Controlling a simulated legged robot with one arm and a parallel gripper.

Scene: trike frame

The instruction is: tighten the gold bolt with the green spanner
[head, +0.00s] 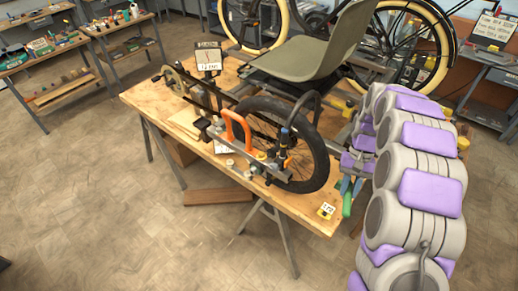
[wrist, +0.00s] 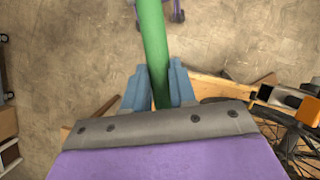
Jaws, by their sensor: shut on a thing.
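My gripper (wrist: 160,88) is shut on the green spanner (wrist: 152,40), its blue fingers on both sides of the handle in the wrist view. In the head view the spanner (head: 347,203) hangs from my gripper (head: 346,186), beside the right front edge of the workbench, apart from the trike frame. The spanner's head cannot be made out in either view. A small yellowish piece (head: 262,156) sits on the frame bar by the front wheel; it may be the gold bolt, but it is too small to tell.
The trike's wheel (head: 318,160), an orange clamp (head: 237,128) and the seat (head: 318,50) stand on the wooden workbench (head: 215,182). The floor in front is open. Shelves (head: 50,60) stand at the left.

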